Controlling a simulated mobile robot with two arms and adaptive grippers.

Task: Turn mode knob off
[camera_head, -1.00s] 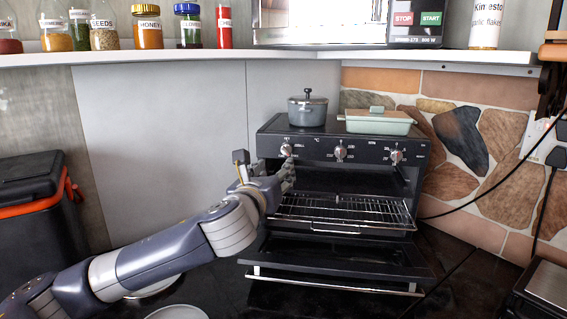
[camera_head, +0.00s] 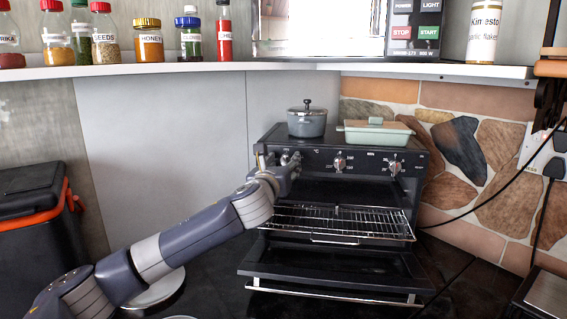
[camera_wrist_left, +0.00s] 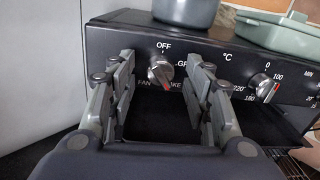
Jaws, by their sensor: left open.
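The black toaster oven (camera_head: 345,158) stands on the dark counter with its door down and its rack pulled out. The leftmost knob, marked OFF at the top in the wrist view, is the mode knob (camera_wrist_left: 161,73). Its red pointer is turned to the lower right, toward the lower labels. My left gripper (camera_wrist_left: 160,92) is open, with one finger on each side of the knob and visible gaps to it. In the head view the left gripper (camera_head: 290,163) is at the oven's left front and largely covers that knob. My right gripper is not in view.
Two more knobs, the temperature knob (camera_wrist_left: 264,87) and the timer knob (camera_head: 395,168), are to the right. A grey pot (camera_head: 307,122) and a green lidded dish (camera_head: 377,133) sit on the oven. The lowered door (camera_head: 335,270) juts out below.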

